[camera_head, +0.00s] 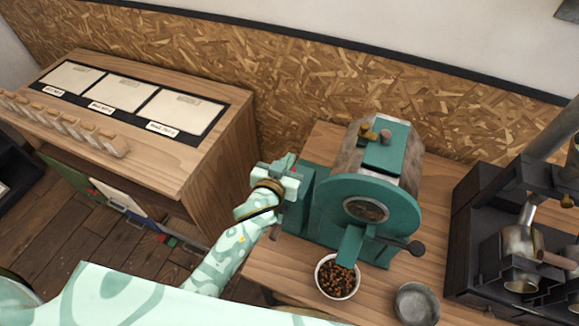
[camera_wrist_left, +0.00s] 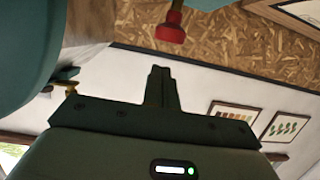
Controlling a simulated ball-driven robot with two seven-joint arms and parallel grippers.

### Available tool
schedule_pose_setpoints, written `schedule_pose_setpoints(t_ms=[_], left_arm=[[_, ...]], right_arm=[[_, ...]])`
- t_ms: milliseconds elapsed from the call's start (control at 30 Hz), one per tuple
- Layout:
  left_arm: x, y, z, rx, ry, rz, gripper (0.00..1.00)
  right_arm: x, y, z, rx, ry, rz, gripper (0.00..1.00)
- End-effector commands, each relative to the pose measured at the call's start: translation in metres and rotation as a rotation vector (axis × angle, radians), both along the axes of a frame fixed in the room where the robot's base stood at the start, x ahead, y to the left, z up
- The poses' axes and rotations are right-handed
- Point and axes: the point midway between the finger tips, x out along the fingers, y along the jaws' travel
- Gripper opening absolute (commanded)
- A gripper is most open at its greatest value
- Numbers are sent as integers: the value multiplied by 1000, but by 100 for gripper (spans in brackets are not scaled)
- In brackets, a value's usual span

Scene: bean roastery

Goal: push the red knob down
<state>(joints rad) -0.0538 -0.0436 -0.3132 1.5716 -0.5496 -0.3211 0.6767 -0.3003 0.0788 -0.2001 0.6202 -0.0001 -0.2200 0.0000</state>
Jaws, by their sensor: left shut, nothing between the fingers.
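The red knob (camera_wrist_left: 170,27) shows at the top of the left wrist view, on a short stem. In the head view only a speck of red shows beside my gripper; the rest appears hidden by it. My left gripper (camera_head: 286,176) is at the left side of the teal roaster (camera_head: 335,210), by its teal side box (camera_head: 302,182). Its fingers (camera_wrist_left: 161,75) are shut and empty. In the left wrist view a gap shows between the fingertips and the knob; I cannot tell the depth between them. My right gripper is not in view.
A white bowl of beans (camera_head: 337,291) stands under the roaster's chute, with a metal cup (camera_head: 416,302) to its right. A black espresso machine (camera_head: 490,215) stands at the right. A wooden cabinet (camera_head: 215,150) with several labelled panels is at the left.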

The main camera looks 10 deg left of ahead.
Motion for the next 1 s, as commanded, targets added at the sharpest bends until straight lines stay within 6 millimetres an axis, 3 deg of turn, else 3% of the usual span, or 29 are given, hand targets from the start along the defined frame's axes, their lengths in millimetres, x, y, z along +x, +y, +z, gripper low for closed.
schedule_pose_setpoints(t_ms=[333,1000], left_arm=[[0,0,-2,0,0,0,0],[0,0,-26,0,0,0,0]], right_arm=[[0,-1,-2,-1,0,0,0],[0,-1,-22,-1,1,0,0]])
